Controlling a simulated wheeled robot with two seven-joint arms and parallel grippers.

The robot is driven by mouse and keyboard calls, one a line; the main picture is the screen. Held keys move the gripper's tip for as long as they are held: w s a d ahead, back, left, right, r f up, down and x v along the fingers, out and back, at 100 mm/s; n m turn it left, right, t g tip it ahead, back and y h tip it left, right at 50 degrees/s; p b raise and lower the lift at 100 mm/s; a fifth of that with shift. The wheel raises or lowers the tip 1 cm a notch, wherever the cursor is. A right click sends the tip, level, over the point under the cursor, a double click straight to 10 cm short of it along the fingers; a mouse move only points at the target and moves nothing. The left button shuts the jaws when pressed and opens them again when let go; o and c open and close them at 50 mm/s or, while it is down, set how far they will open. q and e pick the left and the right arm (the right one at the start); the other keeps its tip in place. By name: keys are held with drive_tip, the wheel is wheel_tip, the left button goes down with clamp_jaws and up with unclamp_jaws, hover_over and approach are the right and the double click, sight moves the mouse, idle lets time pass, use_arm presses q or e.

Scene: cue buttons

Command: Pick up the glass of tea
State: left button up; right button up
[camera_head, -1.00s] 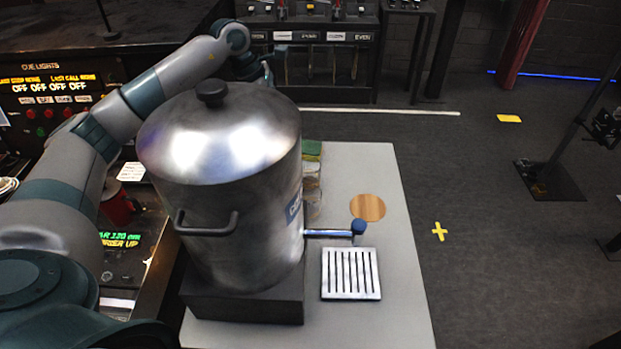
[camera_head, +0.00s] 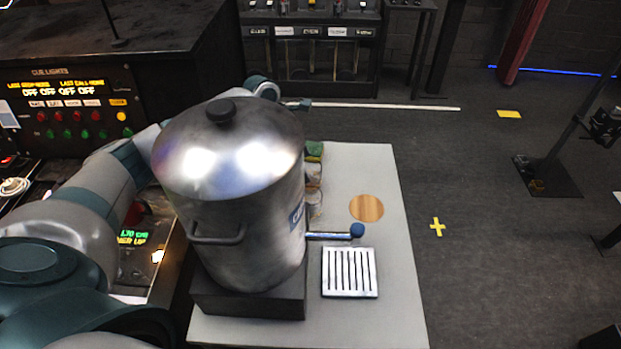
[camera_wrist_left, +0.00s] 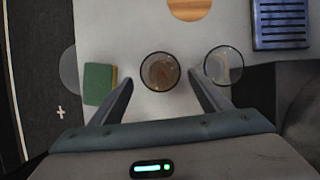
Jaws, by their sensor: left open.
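A round glass with brownish contents (camera_wrist_left: 160,72) stands on the pale table, between the two fingers of my left gripper (camera_wrist_left: 160,88) in the left wrist view. The fingers are open, one on each side, and do not appear to touch it. A second, clearer glass (camera_wrist_left: 223,65) stands just right of the right finger. In the head view the glasses (camera_head: 314,198) are partly hidden behind the steel urn, and the left gripper (camera_head: 303,104) shows only in part beyond it. My right gripper is in neither view.
The large steel urn (camera_head: 235,240) with a blue-knobbed tap (camera_head: 357,231) stands on the table. A slotted drip tray (camera_head: 350,272) and round wooden coaster (camera_head: 366,207) lie to its right. A green sponge (camera_wrist_left: 98,84) sits beside the left finger. The table's right side (camera_head: 395,260) is clear.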

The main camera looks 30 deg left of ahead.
sight(311, 172)
use_arm(q)
drive_tip(key=shift+w+d+f+p, duration=0.1)
drive_tip(key=shift+d+f+p, duration=0.25)
drive_tip(key=shift+p, duration=0.4)
drive_tip(key=p+x, duration=0.2)
drive_tip(key=x, duration=0.1)
drive_tip(key=shift+d+f, duration=0.1)
drive_tip(key=shift+f, duration=0.5)
drive_tip(key=shift+w, duration=0.1)
drive_tip(key=c, duration=1.3)
